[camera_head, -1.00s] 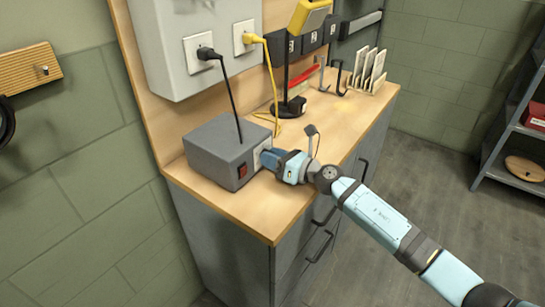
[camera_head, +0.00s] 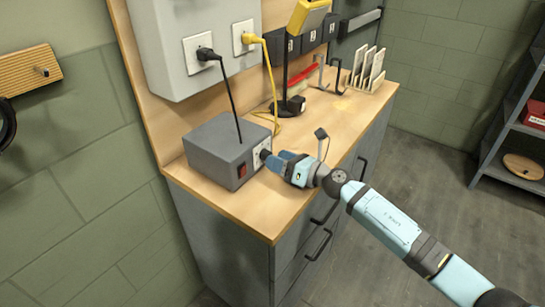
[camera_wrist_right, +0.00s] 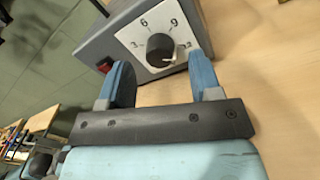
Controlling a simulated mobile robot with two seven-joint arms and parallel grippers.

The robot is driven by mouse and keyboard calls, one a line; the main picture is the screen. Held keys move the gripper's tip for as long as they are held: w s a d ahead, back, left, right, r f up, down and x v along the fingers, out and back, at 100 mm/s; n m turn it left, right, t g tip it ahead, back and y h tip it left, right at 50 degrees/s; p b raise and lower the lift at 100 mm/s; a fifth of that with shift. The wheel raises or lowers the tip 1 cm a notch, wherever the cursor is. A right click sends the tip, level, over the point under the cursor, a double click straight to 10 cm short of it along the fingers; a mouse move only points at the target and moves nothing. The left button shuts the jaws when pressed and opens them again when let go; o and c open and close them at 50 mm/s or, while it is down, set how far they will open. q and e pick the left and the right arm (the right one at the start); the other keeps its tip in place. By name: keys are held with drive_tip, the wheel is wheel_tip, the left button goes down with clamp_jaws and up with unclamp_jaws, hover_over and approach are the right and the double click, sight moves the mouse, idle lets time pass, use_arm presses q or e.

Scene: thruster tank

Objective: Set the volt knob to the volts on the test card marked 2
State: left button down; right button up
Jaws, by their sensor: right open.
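The volt knob (camera_wrist_right: 160,47) is black and round, on a white dial plate (camera_wrist_right: 137,30) with numbers 3, 6, 9 and, partly hidden, probably 12. Its white mark points to the lower right of the plate. The knob also shows in the head view (camera_head: 264,154), on the end of the grey box (camera_head: 212,146). My right gripper (camera_wrist_right: 161,70) is open, its blue fingers either side of the knob in the picture but back from it, not touching. It also shows in the head view (camera_head: 274,162). No test card marked 2 can be read. My left gripper is not in view.
A red switch (camera_wrist_right: 105,65) is beside the dial. A black cord (camera_head: 228,95) rises from the box to a wall socket. The bench front (camera_head: 235,215) is clear.

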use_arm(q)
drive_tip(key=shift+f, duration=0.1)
use_arm(e)
drive_tip(key=v, duration=1.1)
drive_tip(key=shift+s, duration=0.15)
drive_tip(key=shift+d, duration=0.1)
